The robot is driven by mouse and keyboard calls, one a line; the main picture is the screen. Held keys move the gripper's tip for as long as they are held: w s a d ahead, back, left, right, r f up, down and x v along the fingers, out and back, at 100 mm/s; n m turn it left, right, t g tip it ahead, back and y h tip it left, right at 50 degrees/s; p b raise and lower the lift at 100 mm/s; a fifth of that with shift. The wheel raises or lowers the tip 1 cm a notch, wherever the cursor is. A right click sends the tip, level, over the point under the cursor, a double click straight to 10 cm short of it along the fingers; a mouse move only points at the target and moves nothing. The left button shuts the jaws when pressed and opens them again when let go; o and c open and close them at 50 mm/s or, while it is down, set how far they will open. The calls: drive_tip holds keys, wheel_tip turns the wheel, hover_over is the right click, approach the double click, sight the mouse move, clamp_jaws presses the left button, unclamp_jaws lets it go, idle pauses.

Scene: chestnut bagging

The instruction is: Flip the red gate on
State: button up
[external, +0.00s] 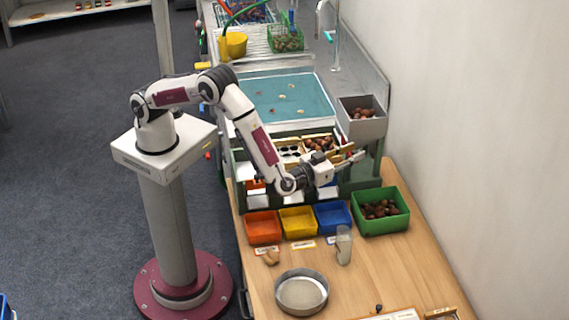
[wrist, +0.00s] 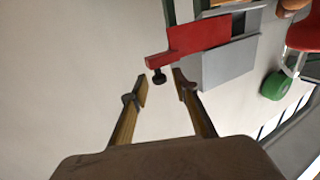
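The red gate (wrist: 200,36) shows at the upper middle of the wrist view as a flat red plate with a narrow bar at its left end. A small black knob (wrist: 159,76) hangs below that bar. My gripper (wrist: 161,88) is open and empty, with its two fingertips spread on either side of and just below the knob in the picture. I cannot tell whether a finger touches it. In the external view my gripper (external: 350,159) is at the right side of the green sorting stand, near the wall; the red gate cannot be made out there.
A grey panel (wrist: 230,64) lies beside the gate. A grey bin of chestnuts (external: 361,127) stands just above my gripper in the external view. A green bin (external: 398,222), a blue bin (external: 333,226), a glass (external: 344,246) and a round pan (external: 301,292) stand below.

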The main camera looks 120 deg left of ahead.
drive_tip(key=shift+w+a, duration=0.25)
drive_tip(key=shift+a, duration=0.4)
clamp_jaws()
drive_tip(key=shift+w+d, duration=0.35)
drive_tip(key=shift+d, duration=0.05)
unclamp_jaws()
drive_tip(key=shift+w+d, duration=0.1)
